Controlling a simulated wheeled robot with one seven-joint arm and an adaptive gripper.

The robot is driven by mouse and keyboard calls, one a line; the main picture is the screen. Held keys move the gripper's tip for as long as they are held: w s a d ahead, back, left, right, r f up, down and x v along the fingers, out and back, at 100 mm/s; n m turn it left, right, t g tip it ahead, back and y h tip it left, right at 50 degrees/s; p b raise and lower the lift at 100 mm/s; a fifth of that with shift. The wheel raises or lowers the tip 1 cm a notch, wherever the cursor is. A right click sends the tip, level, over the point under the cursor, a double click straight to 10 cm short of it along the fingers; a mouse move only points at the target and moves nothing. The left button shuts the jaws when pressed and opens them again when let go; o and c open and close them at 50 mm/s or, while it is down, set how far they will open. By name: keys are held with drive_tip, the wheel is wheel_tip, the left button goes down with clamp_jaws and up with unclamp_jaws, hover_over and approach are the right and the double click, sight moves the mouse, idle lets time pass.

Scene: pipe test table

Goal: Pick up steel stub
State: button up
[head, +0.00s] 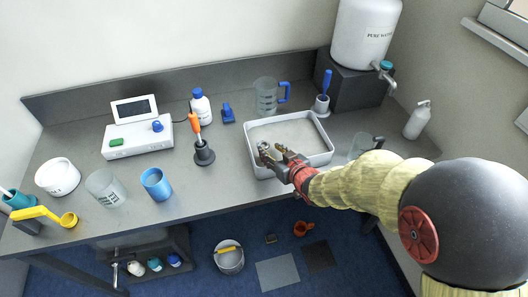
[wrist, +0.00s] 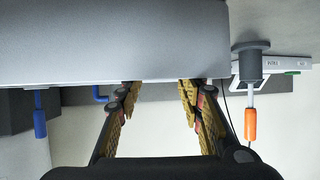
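My gripper (head: 268,152) is over the left part of a white-rimmed tray (head: 325,130) on the table in the head view. In the wrist view my gripper (wrist: 158,88) has its two fingers apart, with nothing visible between the tips. A small grey, shiny shape (head: 264,146) shows at the fingertips in the head view. It may be the steel stub or part of a finger; it is too small to tell. No steel stub can be made out in the wrist view. The wrist picture appears upside down, with a broad grey surface (wrist: 110,40) across its top.
An orange-handled tool in a stand (head: 204,152) is left of the tray. A clear jug (head: 267,97) and a blue brush in a holder (head: 322,103) stand behind it. A glass beaker (head: 360,146) is to its right. A blue cup (head: 156,184) stands farther left.

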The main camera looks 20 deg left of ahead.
sight(264, 145)
drive_tip(key=b+x, duration=0.1)
drive_tip(key=x, duration=0.5)
drive_tip(key=shift+w+a+f+b, duration=0.15)
drive_tip(key=shift+w+a+b, duration=0.05)
drive_tip(key=shift+w+b, duration=0.1)
drive_tip(key=shift+s, duration=0.1)
drive_tip(key=shift+c, duration=0.7)
drive_tip(key=c, duration=0.7)
clamp_jaws()
